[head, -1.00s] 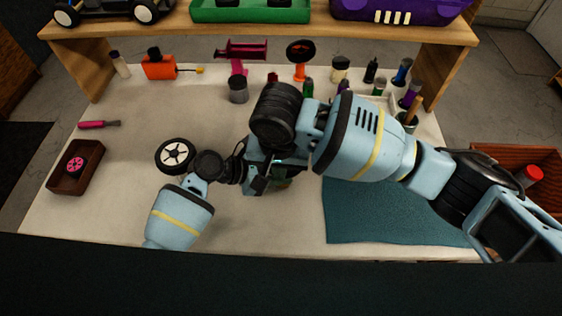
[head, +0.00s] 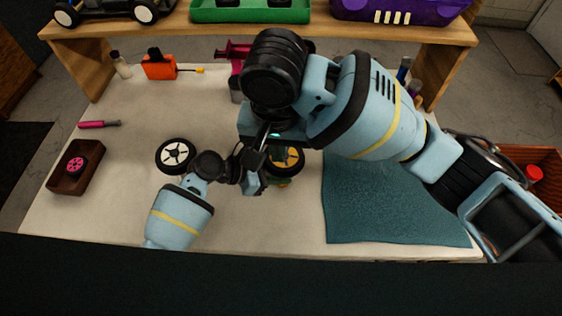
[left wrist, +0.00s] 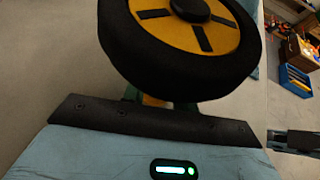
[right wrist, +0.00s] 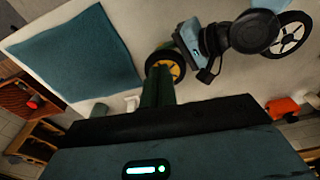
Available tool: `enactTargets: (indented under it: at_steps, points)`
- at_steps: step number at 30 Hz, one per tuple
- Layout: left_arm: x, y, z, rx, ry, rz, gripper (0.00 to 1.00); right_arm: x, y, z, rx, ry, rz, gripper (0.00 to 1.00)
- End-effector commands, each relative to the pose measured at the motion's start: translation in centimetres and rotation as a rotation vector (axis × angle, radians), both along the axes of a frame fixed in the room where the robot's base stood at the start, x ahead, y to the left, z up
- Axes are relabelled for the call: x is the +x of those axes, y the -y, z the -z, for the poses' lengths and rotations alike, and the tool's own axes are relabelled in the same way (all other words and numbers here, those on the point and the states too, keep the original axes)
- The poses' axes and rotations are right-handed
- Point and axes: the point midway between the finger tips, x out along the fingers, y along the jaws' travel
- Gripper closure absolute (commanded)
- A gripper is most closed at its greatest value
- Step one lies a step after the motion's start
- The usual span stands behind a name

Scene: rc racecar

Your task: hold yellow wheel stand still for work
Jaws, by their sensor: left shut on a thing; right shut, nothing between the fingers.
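The yellow wheel (head: 292,158) with a black tire stands on its small stand (head: 283,182) in the middle of the table, partly hidden by my right arm. In the left wrist view the yellow wheel (left wrist: 190,35) fills the top, with part of the green and yellow stand (left wrist: 155,101) below it. My left gripper (head: 262,180) is shut on the stand, low beside the wheel; its fingertips are mostly hidden. My right gripper (head: 262,145) is shut and empty above the wheel. In the right wrist view its closed fingers (right wrist: 158,88) point toward the wheel (right wrist: 168,62).
A white-spoked wheel (head: 175,154) lies left of my left gripper. A brown tray (head: 92,178) with a pink wheel is at the far left. A teal mat (head: 390,200) lies clear at right. A shelf (head: 200,28) spans the back.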

Motion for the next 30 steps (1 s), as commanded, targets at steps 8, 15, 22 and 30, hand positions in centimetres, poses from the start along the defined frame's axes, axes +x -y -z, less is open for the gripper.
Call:
enactTargets:
  at_steps: [8, 15, 22, 30]
  points:
    - [0.0, 0.0, 0.0, -0.001, 0.0, 0.0, 0.92, -0.2, 0.0, -2.8, -0.001, 0.002, 0.001, 1.0]
    - [0.0, 0.0, 0.0, -0.001, 0.0, 0.0, 0.92, -0.3, 0.0, -3.1, -0.001, 0.0, 0.001, 1.0]
    - [0.0, 0.0, 0.0, -0.001, 0.0, 0.0, 0.92, -0.3, 0.0, -3.1, -0.001, 0.0, 0.001, 1.0]
    - [0.0, 0.0, 0.0, -0.001, 0.0, 0.0, 0.46, -0.3, 0.0, -3.0, -0.001, 0.0, 0.002, 1.0]
